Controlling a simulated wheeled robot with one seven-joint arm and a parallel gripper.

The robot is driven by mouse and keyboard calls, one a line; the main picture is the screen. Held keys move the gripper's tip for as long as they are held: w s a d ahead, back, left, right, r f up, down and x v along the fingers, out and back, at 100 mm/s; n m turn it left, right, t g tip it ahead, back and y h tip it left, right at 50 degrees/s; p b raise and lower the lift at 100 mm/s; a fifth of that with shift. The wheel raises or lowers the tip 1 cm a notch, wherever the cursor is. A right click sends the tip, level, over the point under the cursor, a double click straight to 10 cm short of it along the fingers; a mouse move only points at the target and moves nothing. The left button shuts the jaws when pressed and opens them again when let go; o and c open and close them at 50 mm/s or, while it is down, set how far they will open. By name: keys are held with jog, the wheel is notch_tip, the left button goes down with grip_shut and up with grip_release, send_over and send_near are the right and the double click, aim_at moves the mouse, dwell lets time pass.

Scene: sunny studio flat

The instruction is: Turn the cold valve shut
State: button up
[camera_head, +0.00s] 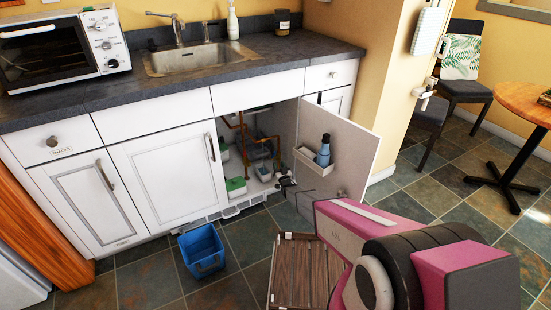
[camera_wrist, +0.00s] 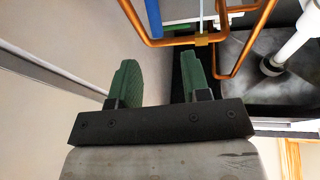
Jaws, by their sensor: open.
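My gripper (camera_wrist: 158,82) is open in the wrist view, with green-padded fingers apart and nothing between them. In the head view its dark end (camera_head: 286,184) is at the opening of the sink cabinet, beside the open door. Copper pipes (camera_wrist: 240,38) run just beyond the fingertips, with a brass fitting (camera_wrist: 204,39) on them. A narrow blue piece (camera_wrist: 153,18) stands near the pipe bend, beyond the left finger; I cannot tell whether it is the cold valve's handle. In the head view the copper pipes (camera_head: 262,145) show inside the cabinet, but no valve can be made out.
The cabinet door (camera_head: 350,150) stands open to the right, carrying a white bin (camera_head: 311,163) with a blue bottle (camera_head: 323,150). A green-and-white box (camera_head: 236,186) sits on the cabinet floor. A blue bucket (camera_head: 202,252) and a slatted wooden stool (camera_head: 305,272) stand on the floor in front.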

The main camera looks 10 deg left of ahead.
aim_at(274, 154)
jog(key=w+a+g, duration=0.1)
jog(key=w, duration=0.2)
jog(key=w+a+r+g, duration=0.1)
jog(key=w, duration=0.2)
jog(key=w+a+g+h, duration=0.1)
jog(key=w, duration=0.2)
jog(key=shift+w+a+r, duration=0.15)
jog(key=shift+a+r, duration=0.1)
jog(key=shift+a, duration=0.1)
jog(key=shift+c, duration=0.2)
grip_shut()
